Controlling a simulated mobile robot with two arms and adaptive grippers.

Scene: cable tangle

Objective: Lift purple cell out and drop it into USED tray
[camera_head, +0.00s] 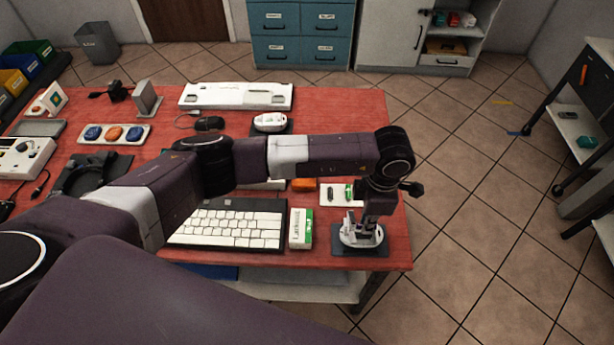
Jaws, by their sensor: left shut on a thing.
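My left gripper (361,226) points straight down at the right front corner of the table. It is shut, low over a white rounded device (374,238) on a dark mat (345,250). What it grips is hidden between the fingers and too small to make out; by its place it seems to be the purple cell. I cannot tell whether it is still inside the device. Just behind is a white tray (327,201) holding a dark cell (335,194) and a green cell (349,192); any label on it is unreadable. My right gripper is not in view.
A green-and-white box (301,228) and a white keyboard (237,228) lie left of the device. An orange block (304,184) is beside the tray. Another white device (270,122) stands farther back. The red table (345,110) ends close to the right of the mat.

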